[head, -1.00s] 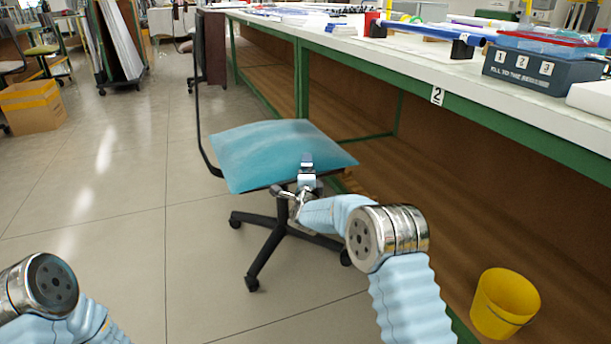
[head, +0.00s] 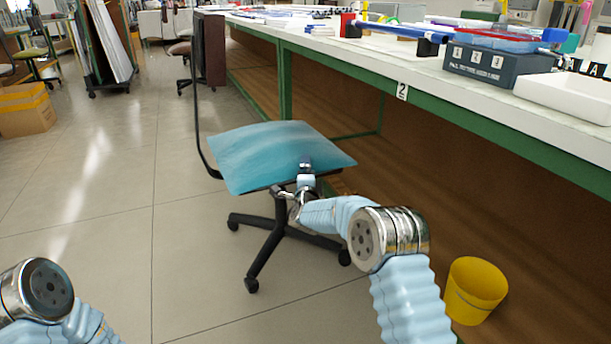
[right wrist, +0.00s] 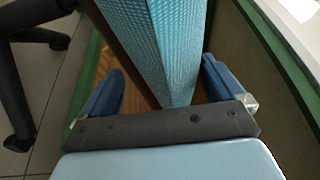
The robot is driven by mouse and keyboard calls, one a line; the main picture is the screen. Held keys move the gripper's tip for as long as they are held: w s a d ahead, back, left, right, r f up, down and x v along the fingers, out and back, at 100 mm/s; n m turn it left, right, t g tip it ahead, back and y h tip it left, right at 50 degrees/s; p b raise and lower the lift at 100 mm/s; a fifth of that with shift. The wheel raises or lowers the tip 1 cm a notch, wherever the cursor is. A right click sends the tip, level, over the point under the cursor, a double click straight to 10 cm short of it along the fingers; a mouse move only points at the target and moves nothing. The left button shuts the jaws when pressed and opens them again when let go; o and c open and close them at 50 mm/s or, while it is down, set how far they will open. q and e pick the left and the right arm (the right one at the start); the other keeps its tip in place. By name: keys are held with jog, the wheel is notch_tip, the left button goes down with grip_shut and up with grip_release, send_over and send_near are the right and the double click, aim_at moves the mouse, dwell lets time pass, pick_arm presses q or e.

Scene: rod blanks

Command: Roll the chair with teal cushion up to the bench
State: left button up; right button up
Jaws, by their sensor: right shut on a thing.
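The chair with the teal cushion (head: 270,152) stands on the floor beside the bench (head: 450,108). Its black backrest post rises at the left of the seat, and its black wheeled base (head: 268,250) shows below. My right gripper (head: 304,172) is at the seat's near edge. In the right wrist view the teal cushion (right wrist: 165,45) runs between the two blue fingers of the right gripper (right wrist: 165,90), which is shut on the seat edge. My left arm shows at the lower left, but its gripper is out of view.
A yellow bucket (head: 475,290) stands on the floor under the bench at the right. A cardboard box (head: 27,110) and a rack of panels (head: 105,45) are at the far left. The floor left of the chair is clear.

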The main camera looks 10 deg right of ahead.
jog(key=o, duration=1.7)
jog(key=s+a, duration=0.2)
jog(key=s, duration=1.1)
jog(key=shift+s+a+p, duration=0.25)
jog(key=shift+a+p, duration=0.15)
